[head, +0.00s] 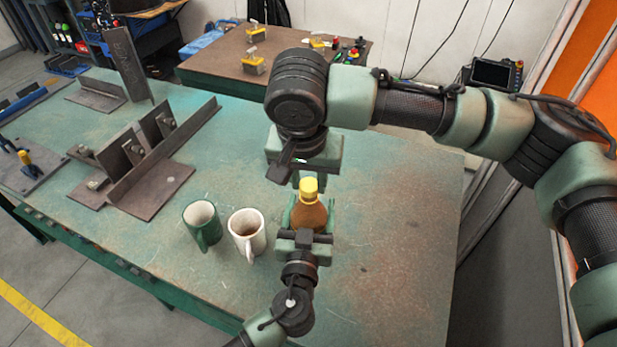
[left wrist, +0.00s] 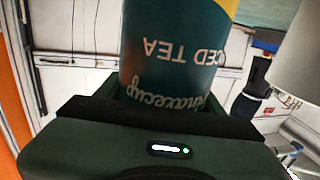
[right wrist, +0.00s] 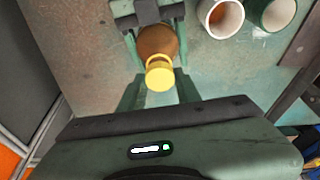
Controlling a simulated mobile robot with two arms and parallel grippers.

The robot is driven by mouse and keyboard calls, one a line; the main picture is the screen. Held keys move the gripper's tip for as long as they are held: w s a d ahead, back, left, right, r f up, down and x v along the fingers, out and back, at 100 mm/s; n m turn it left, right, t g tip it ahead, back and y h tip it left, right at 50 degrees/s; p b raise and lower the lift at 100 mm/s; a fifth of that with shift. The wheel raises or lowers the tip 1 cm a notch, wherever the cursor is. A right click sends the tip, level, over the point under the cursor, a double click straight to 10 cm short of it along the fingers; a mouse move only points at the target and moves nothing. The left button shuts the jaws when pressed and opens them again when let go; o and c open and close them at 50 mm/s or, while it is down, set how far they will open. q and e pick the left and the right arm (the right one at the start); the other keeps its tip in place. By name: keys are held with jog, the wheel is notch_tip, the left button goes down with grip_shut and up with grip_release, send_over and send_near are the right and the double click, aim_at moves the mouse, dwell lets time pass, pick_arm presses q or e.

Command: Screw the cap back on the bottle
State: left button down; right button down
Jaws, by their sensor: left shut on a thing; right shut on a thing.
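The bottle (head: 308,215) stands upright on the green table, with an amber neck and a yellow cap (head: 308,186) at its top. In the left wrist view its dark teal iced tea label (left wrist: 170,55) fills the middle. My left gripper (head: 309,218) is shut around the bottle body from the near side. My right gripper (head: 307,182) points down from above and is shut on the cap. The right wrist view shows the cap (right wrist: 160,74) between its fingers, over the bottle neck (right wrist: 158,42). Whether the threads are engaged is hidden.
A white mug (head: 247,236) and a green mug (head: 203,224) stand close left of the bottle. Welded steel brackets (head: 150,165) lie further left on the table (head: 400,240). The table right of the bottle is clear. A brown-topped table (head: 215,68) is behind.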

jog(key=shift+f, duration=0.5)
jog(key=m+h, duration=0.1)
jog(key=m, duration=0.4)
jog(key=shift+a+g, duration=0.2)
jog(key=shift+g, duration=0.2)
jog(key=m+g+h, duration=0.1)
jog(key=m, duration=0.4)
jog(key=shift+w, duration=0.2)
jog(key=m, duration=0.3)
jog(key=m+g, duration=0.1)
jog(key=m, duration=0.2)
jog(key=shift+w+g+h, duration=0.15)
jog(key=shift+g+h, duration=0.15)
jog(key=c, duration=1)
grip_release()
